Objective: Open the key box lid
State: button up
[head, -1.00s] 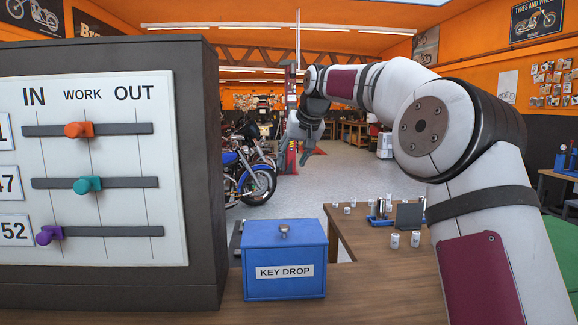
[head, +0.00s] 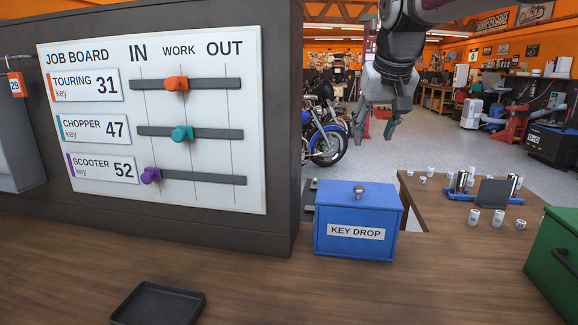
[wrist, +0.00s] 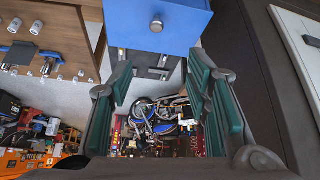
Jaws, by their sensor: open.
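The key box is a blue box (head: 355,232) labelled KEY DROP, standing on the wooden counter right of the job board. Its lid (head: 358,197) is down and has a small round metal knob (head: 359,189) on top. In the wrist view the blue lid (wrist: 185,14) and its knob (wrist: 157,25) show at the top edge, beyond the fingers. My gripper (head: 377,128) hangs above and behind the box in the head view, apart from it. In the wrist view my gripper (wrist: 160,95) shows two green-padded fingers spread apart with nothing between them.
The job board (head: 152,120) with its coloured sliders stands left of the box. A black tray (head: 158,304) lies on the counter in front. A green box (head: 556,262) is at the right. Several white cups (head: 498,217) stand on the table behind. Counter before the box is clear.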

jog(key=s+d+f+g, duration=0.1)
jog(key=s+f, duration=0.4)
jog(key=s, duration=0.7)
jog(key=s+f+p, duration=0.1)
jog(key=s+f, duration=0.4)
jog(key=s, duration=0.7)
jog(key=s+d+f+g, duration=0.1)
jog(key=s+f, duration=0.4)
jog(key=s, duration=0.7)
jog(key=t+p, duration=0.6)
jog(key=t, duration=0.8)
send_near(361, 191)
jog(key=shift+y, duration=0.4)
jog(key=w, duration=1.1)
jog(key=shift+w, duration=0.25)
jog(key=shift+c, duration=0.5)
grip_shut()
